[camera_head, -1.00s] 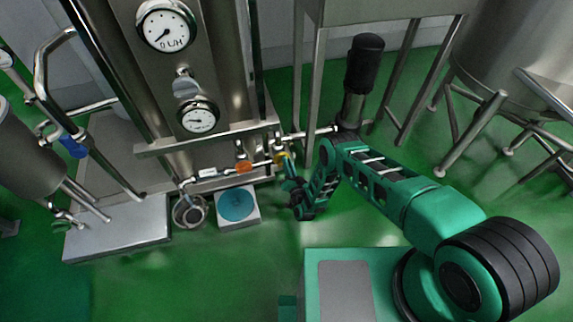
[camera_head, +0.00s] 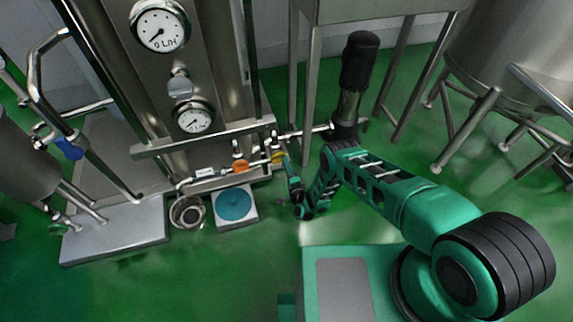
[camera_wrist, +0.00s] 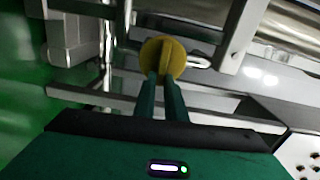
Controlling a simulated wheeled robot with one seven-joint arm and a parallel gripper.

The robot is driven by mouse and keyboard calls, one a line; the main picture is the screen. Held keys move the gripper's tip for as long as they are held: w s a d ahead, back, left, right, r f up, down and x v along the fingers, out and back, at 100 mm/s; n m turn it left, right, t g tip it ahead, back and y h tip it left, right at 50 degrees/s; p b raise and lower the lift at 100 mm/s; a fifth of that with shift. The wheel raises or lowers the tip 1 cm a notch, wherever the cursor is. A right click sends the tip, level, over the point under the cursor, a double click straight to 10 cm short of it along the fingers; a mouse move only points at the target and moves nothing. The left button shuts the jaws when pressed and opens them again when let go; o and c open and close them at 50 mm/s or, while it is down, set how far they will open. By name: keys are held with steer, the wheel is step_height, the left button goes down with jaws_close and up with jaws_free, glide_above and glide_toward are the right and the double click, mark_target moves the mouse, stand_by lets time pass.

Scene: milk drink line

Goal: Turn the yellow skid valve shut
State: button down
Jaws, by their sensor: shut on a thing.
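The yellow skid valve (camera_head: 278,157) sits on the thin pipe at the right end of the skid, beside an orange valve (camera_head: 240,166). In the wrist view the yellow valve handle (camera_wrist: 163,58) is a round knob with a raised grip bar, straight ahead of my fingers. My gripper (camera_wrist: 162,82) has its two green fingers close together with their tips on the handle. In the head view my gripper (camera_head: 288,166) reaches the valve from the lower right. The fingertips partly hide the lower part of the handle.
Below the pipe stand a steel bowl (camera_head: 188,212) and a white block with a blue round top (camera_head: 234,205). A skid frame rail (camera_head: 205,138) runs just above the valves. A black-topped motor (camera_head: 359,65) stands to the right. Green floor (camera_head: 150,285) is open in front.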

steer(key=shift+d+f+m, duration=0.2)
steer(key=shift+f+m, duration=0.05)
steer(key=shift+m, duration=0.25)
steer(key=c, duration=1.8)
jaws_free()
steer(key=shift+a, duration=0.1)
steer(key=v, duration=1.1)
steer(key=shift+w, duration=0.1)
